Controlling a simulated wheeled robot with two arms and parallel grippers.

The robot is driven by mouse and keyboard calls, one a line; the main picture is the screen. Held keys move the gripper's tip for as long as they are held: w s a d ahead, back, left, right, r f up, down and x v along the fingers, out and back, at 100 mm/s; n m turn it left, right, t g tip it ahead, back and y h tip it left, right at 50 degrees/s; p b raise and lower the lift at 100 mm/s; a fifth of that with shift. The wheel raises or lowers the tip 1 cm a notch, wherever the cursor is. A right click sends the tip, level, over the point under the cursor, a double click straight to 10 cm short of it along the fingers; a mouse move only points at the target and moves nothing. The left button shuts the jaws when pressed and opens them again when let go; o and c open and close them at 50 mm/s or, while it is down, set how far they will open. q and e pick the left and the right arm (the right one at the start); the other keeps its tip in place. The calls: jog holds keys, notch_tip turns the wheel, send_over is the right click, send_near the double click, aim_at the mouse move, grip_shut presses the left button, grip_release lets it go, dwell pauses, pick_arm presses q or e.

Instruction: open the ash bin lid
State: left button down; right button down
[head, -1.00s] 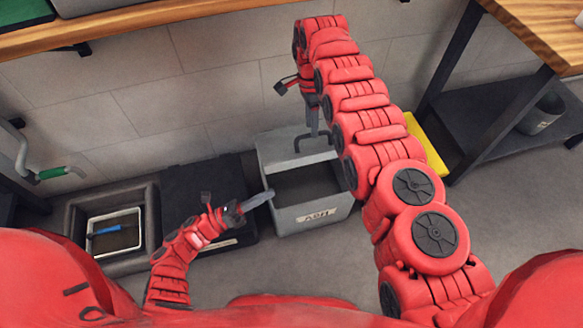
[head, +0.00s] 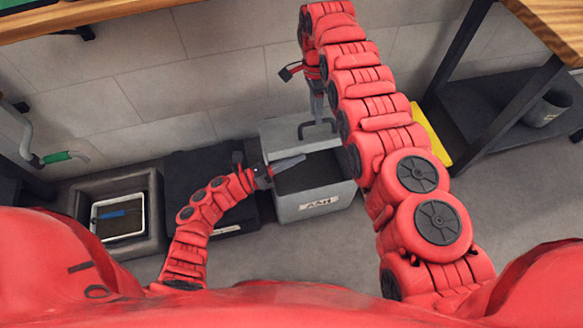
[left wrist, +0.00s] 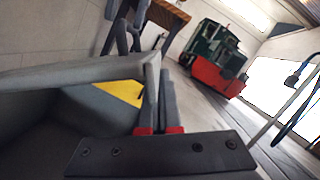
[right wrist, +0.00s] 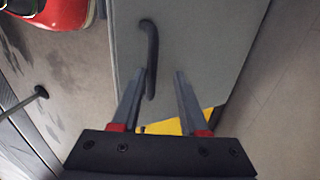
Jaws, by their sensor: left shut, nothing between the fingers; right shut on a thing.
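The ash bin (head: 315,205) is a grey box with a lettered front label, on the floor by the wall. Its grey lid (head: 278,132) is raised at the back, and the dark inside shows. The lid's dark bar handle (head: 318,130) faces me.
A black box (head: 210,180) stands left of the bin, then a dark tub (head: 160,215) holding a white tray (head: 118,232). A yellow object (head: 430,137) and a dark shelf (head: 490,115) are to the right. The floor (head: 325,245) in front is clear.

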pick_arm(q)
jog(key=shift+w+r, duration=0.15)
pick_arm(e)
jog(key=shift+w+a+f, duration=0.15)
jog(key=shift+w+a, duration=0.15)
pick_arm(q)
jog(key=shift+w+a+r, duration=0.3)
jog(key=shift+w+r, duration=0.3)
jog(key=shift+w, duration=0.05)
pick_arm(e)
jog(key=shift+w+f, duration=0.1)
jog(key=shift+f, duration=0.1)
pick_arm(q)
jog(key=shift+w+f, duration=0.1)
pick_arm(e)
jog(key=c, duration=0.8)
grip_release()
jog(key=shift+f, duration=0.1)
jog(key=shift+c, duration=0.2)
jog(key=shift+d, duration=0.2)
